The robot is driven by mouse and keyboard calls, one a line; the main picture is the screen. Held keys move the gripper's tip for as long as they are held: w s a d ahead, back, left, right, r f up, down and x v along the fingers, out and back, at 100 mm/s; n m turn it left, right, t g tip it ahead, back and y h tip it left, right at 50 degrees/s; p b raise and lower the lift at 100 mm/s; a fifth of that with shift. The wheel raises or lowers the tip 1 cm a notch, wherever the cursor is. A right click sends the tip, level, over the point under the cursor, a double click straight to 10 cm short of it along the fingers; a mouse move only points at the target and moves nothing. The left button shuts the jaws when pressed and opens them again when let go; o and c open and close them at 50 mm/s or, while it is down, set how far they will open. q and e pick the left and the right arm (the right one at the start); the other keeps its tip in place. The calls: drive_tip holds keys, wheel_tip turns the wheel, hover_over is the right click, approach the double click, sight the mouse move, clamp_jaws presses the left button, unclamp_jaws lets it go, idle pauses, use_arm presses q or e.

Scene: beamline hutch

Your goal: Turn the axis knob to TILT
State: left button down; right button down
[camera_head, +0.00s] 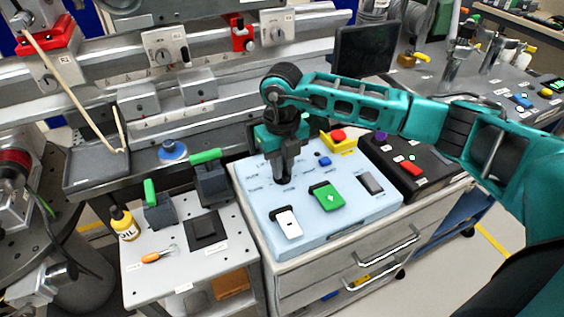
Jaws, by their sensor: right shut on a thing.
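The light blue control panel (258,207) sits on top of a drawer cabinet. My right gripper (284,180) points straight down at the panel's upper left part and is shut on the axis knob. The knob is mostly hidden between and under the fingers, so its pointer direction cannot be read. On the same panel are a white rocker switch (287,224), a green rocker switch (327,196), a grey switch (371,183) and a small blue button (323,161). My left gripper is out of view.
A yellow box with a red emergency button (338,136) stands just behind the gripper. A black box (409,163) with coloured buttons is to the right. A monitor (366,50) stands behind.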

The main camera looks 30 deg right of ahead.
drive_tip(key=m+p, duration=0.1)
drive_tip(key=m, duration=0.3)
drive_tip(key=shift+m, duration=0.3)
idle(0.3)
drive_tip(key=c, duration=1.1)
unclamp_jaws()
wheel_tip(320, 180, up, 13)
